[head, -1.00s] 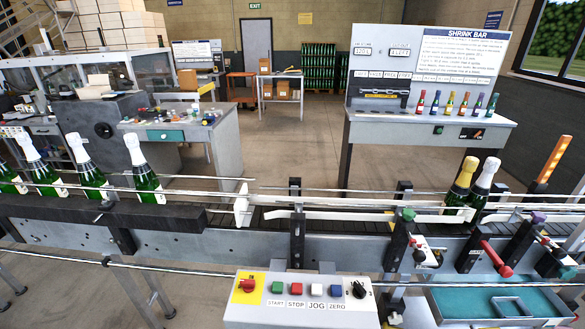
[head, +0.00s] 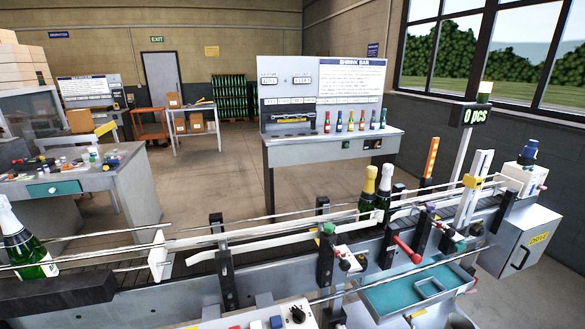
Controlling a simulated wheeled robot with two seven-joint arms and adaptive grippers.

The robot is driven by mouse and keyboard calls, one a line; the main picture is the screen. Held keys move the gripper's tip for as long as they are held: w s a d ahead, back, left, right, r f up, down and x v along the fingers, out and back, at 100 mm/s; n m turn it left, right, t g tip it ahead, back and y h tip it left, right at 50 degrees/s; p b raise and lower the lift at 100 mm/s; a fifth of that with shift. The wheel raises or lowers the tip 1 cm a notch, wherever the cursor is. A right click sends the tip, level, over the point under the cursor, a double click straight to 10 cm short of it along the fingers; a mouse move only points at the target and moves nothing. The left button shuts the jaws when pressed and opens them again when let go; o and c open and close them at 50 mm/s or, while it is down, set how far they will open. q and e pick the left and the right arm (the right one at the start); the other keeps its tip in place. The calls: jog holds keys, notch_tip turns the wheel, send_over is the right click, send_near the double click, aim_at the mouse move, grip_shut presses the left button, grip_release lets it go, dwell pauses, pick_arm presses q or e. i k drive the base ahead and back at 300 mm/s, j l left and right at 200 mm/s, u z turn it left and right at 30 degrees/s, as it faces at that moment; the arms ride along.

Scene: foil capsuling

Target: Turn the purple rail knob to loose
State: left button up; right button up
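The purple rail knob (head: 431,206) sits on top of a dark post at the right part of the conveyor, in the head view. It is small here, and I cannot tell whether it is tight or loose. A green knob (head: 328,228) tops a similar post to its left. A red-handled lever (head: 407,249) is between the two posts, in front of the conveyor. The white guide rails (head: 285,237) run along the belt. Neither of my grippers is in view.
Two bottles, one gold-topped (head: 368,183) and one white-topped (head: 384,187), stand on the conveyor behind the knobs. A teal tray (head: 385,300) lies below the lever. A control box (head: 270,318) is at the bottom edge. A white DRIVE cabinet (head: 522,240) stands at the right.

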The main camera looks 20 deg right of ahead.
aim_at(430, 206)
jog(key=z, duration=1.95)
